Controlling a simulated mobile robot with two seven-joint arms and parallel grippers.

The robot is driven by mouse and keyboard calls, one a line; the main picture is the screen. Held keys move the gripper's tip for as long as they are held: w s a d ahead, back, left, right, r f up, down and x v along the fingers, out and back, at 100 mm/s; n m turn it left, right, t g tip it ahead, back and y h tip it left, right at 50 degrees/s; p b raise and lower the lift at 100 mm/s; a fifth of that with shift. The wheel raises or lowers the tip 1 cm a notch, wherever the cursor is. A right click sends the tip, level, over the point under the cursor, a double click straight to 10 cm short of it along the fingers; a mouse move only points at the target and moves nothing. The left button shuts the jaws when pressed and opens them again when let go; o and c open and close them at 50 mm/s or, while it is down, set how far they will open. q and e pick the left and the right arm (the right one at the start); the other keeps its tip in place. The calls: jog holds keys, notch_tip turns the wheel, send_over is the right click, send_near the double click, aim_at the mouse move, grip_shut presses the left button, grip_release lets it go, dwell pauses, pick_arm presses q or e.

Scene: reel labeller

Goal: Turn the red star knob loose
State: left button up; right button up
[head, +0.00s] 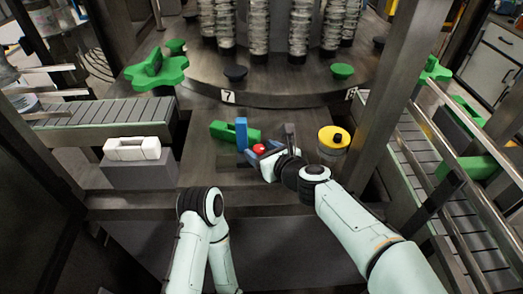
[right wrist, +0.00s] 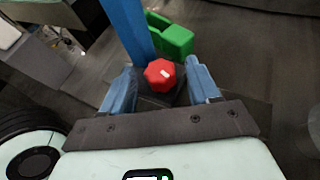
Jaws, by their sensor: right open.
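The red star knob (head: 259,149) is small and sits beside an upright blue post (head: 242,134) on the dark machine deck. In the right wrist view the red knob (right wrist: 160,74) has a white mark on its face and stands on a dark block. My right gripper (head: 272,160) is open at the knob. In the right wrist view its two blue-grey fingers (right wrist: 161,86) stand on either side of the knob, with gaps visible. My left arm shows at the bottom of the head view, but its gripper is out of sight.
A green block (head: 222,131) lies just behind the blue post. A yellow cap with a black knob (head: 334,138) stands to the right. A white handle (head: 132,149) sits on a grey block at left. A steel post (head: 398,85) rises at right.

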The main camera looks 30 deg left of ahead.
jog(key=shift+w+a+f, duration=0.15)
jog(key=shift+a, duration=0.15)
jog(key=c, duration=1)
jog(key=n+g+p, duration=0.2)
jog(key=w+n+g+y+p, duration=0.1)
jog(key=n+g+p, duration=0.1)
jog(key=g+p, duration=0.1)
jog(key=shift+d+r+y+p, duration=0.15)
jog(key=shift+r+y+p, duration=0.05)
jog(key=shift+y+p, duration=0.15)
jog(key=shift+c, duration=0.2)
jog(key=shift+f+n, duration=0.1)
jog(key=shift+n, duration=0.2)
pick_arm(q)
jog(key=w+r, duration=0.4)
jog(key=r, duration=0.3)
jog(key=shift+w+t, duration=0.3)
pick_arm(e)
jog(key=shift+s+f, duration=0.1)
jog(key=shift+s, duration=0.1)
pick_arm(q)
jog(key=shift+r, duration=0.1)
